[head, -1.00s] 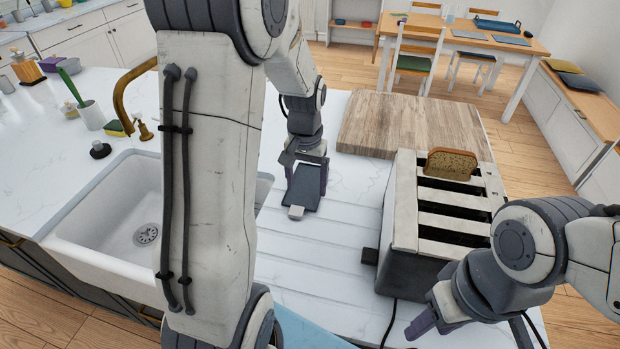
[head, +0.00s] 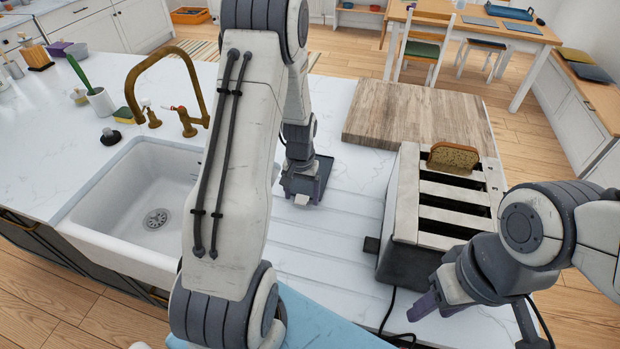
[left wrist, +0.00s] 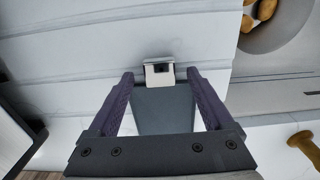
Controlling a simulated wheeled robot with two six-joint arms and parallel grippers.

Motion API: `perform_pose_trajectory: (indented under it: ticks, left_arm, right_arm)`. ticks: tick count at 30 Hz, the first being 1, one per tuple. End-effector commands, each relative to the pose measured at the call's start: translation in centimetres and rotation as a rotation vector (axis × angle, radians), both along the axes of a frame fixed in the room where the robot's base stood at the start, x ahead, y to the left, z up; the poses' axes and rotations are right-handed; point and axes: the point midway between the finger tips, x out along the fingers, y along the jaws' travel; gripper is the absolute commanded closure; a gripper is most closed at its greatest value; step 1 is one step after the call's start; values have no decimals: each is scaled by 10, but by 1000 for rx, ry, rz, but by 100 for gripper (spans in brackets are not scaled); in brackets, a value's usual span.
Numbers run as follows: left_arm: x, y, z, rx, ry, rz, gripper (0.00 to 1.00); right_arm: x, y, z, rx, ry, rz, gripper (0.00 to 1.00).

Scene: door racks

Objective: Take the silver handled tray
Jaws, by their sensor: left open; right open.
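A small dark grey tray (head: 323,178) with a silver handle (head: 302,199) at its near end lies on the white counter between the sink and the toaster. My left gripper (head: 302,186) is over it and hides part of it. In the left wrist view the dark tray (left wrist: 163,110) shows between the two spread purple fingers, with the silver handle (left wrist: 159,73) just beyond the fingertips. The fingers are open; I cannot tell whether they touch the tray. My right gripper (head: 424,308) is open and empty at the front of the toaster.
A toaster (head: 406,206) with a bread slice (head: 453,157) stands on the right, with a wooden board (head: 417,112) behind it. A sink (head: 110,245) and brass tap (head: 200,75) are left. Several brown roundish items (left wrist: 266,9) show in a grey basin in the wrist view.

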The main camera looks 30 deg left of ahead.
Motion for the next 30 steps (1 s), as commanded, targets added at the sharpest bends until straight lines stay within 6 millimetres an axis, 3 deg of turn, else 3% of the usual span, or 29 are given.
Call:
perform_pose_trajectory:
  ticks: [8, 15, 30]
  left_arm:
    - [0, 0, -4, 1, -2, 0, 15]
    - [0, 0, -4, 0, -1, 0, 100]
    - [1, 0, 6, 1, -5, 0, 100]
  right_arm:
    - [0, 0, 0, 0, 0, 0, 50]
    - [0, 0, 0, 0, 0, 0, 50]
    - [0, 0, -4, 0, 0, 0, 50]
